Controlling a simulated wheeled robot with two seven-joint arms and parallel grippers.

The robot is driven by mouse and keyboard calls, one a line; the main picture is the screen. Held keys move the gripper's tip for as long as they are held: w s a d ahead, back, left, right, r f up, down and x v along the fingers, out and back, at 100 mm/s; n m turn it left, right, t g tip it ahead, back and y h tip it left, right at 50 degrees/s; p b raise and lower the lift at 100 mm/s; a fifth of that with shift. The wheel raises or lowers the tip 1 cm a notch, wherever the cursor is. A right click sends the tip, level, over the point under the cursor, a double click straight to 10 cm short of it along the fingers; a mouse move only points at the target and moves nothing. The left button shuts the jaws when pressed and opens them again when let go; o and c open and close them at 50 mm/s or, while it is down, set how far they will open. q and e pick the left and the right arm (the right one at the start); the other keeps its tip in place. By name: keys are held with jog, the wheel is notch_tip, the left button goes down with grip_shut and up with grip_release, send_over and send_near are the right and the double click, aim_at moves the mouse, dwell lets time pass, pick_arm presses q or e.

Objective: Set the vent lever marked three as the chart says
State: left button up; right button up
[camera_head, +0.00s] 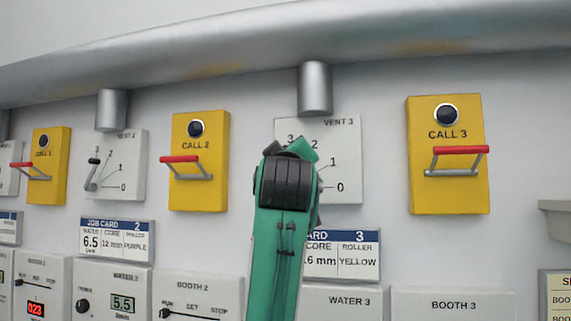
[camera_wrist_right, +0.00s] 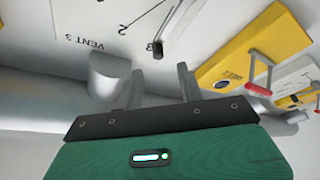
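The white VENT 3 plate (camera_head: 345,160) is partly covered by my green right arm in the head view, which hides its lever. In the right wrist view the plate (camera_wrist_right: 75,20) appears turned over, with its metal lever (camera_wrist_right: 182,28) pointing at or close to the 3 mark. My right gripper (camera_wrist_right: 160,80) is open, its two fingers apart. My left gripper is not in view.
Yellow CALL 3 (camera_head: 448,190) and CALL 2 (camera_head: 200,135) boxes with red-topped handles stick out on either side. A grey cylinder (camera_head: 315,90) sits above the plate. Job card 3 (camera_head: 345,255) is partly hidden. A yellow-edged sign (camera_head: 556,295) is cut off at lower right.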

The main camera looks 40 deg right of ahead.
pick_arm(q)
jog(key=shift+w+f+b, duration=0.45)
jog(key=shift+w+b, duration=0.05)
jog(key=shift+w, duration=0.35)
pick_arm(e)
jog(key=v, duration=0.4)
jog(key=shift+s+a+f, duration=0.1)
jog(key=shift+s+f, duration=0.05)
jog(key=shift+s, duration=0.05)
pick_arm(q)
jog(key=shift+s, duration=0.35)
